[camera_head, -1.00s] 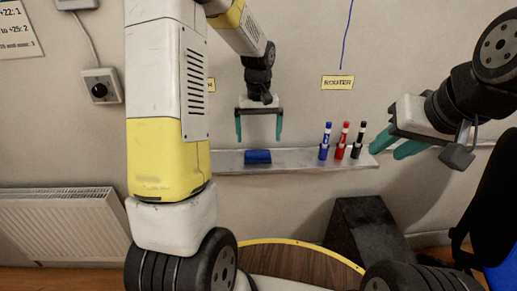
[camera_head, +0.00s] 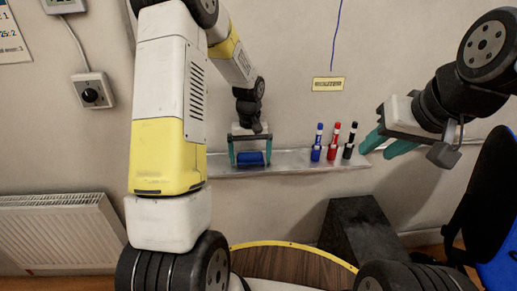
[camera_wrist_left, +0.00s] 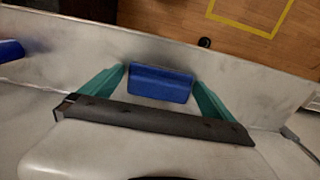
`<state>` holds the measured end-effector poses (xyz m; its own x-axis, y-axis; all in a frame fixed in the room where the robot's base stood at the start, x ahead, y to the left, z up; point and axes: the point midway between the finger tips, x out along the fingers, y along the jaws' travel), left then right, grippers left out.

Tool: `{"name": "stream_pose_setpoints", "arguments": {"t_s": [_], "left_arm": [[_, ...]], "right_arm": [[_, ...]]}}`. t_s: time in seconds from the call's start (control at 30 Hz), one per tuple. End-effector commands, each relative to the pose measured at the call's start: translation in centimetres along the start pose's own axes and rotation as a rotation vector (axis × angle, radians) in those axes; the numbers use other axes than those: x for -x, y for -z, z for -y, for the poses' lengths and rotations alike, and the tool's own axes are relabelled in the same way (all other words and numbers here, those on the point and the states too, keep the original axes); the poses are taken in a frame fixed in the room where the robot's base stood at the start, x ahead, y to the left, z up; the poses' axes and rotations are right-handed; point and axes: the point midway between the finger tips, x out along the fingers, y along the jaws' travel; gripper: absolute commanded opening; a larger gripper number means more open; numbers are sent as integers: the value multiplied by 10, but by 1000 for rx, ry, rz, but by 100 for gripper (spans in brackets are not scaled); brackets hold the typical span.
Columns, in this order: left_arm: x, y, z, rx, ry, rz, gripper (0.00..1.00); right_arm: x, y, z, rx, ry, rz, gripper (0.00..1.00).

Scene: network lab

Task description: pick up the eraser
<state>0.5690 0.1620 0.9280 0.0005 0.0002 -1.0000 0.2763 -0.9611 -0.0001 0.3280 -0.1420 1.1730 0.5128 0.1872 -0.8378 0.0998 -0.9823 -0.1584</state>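The blue eraser (camera_head: 251,158) lies on the metal wall tray (camera_head: 295,160), near the tray's left end. My left gripper (camera_head: 251,163) is open, with its two teal fingers on either side of the eraser. In the left wrist view the eraser (camera_wrist_left: 160,84) sits between the fingertips of my left gripper (camera_wrist_left: 160,82). Small gaps seem to show at its sides, though contact is hard to judge. My right gripper (camera_head: 376,146) is at the right, in front of the tray's right end. Its fingers are apart and nothing is between them.
Blue, red and black markers (camera_head: 334,141) stand upright on the tray, right of the eraser. A round wooden table (camera_head: 290,264) with a yellow edge is below. A dark box (camera_head: 358,232) and a blue chair (camera_head: 495,215) are at the right, a radiator (camera_head: 60,232) at the left.

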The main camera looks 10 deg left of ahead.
Motion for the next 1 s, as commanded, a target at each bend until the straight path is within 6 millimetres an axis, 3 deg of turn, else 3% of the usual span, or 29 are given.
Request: {"name": "stream_pose_setpoints", "arguments": {"t_s": [0.03,0.27,0.63,0.9,1.0], "left_arm": [[0,0,0,0,0,0,90],[0,0,0,0,0,0,45],[6,0,0,0,0,-1,45],[38,0,0,1,-1,-3,45],[39,-22,0,-3,0,0,45]], "right_arm": [[0,0,0,0,0,0,36],[0,0,0,0,0,0,36],[0,0,0,0,0,0,36],[0,0,0,0,0,0,36],[0,0,0,0,0,0,36]]}}
